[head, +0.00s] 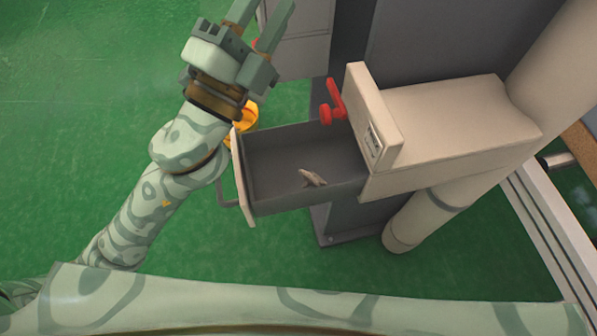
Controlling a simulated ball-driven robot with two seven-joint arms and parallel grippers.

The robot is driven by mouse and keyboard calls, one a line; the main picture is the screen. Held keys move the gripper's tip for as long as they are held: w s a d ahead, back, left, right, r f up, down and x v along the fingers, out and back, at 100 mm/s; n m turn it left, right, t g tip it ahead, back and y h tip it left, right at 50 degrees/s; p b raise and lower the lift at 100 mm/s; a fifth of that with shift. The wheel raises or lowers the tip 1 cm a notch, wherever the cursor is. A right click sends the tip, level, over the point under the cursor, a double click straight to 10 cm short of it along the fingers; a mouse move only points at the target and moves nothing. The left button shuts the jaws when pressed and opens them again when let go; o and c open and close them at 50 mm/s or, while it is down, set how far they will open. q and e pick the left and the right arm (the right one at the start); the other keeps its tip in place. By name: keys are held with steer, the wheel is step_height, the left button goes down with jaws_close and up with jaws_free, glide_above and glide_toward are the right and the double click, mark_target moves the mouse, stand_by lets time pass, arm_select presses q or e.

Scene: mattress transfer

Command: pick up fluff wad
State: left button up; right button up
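A small grey-beige wad (312,177), which looks like the fluff wad, lies on the floor of an open drawer (237,178), towards its right front side. The drawer is dark grey inside with a pale front. My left gripper (262,12) is at the top of the head view, beyond and to the left of the drawer. Its two fingers are spread apart and point to the top edge, with nothing seen between them. It is well away from the wad. My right gripper is not in view.
A yellow object (245,118) is partly hidden behind my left arm. A thick beige pipe (430,212) is at right. Green floor is clear at left.

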arm_select(q)
steer(key=s+d+r+m+g+h, duration=0.55)
steer(key=d+m+g+h, duration=0.25)
steer(key=m+g+h, duration=0.5)
steer(key=s+d+f+m+g+y, duration=0.2)
steer(key=s+d+m+g, duration=0.3)
steer(key=m+g, duration=0.55)
steer(key=m+t+y, duration=0.2)
steer(key=m+y, duration=0.7)
steer(key=y, duration=0.9)
glide_toward(313, 174)
steer(key=b+x, duration=0.1)
steer(key=x, duration=0.7)
steer(key=shift+d+f+b, duration=0.15)
steer(key=shift+f+b, duration=0.15)
steer(key=shift+b, duration=0.05)
steer(key=c, duration=0.6)
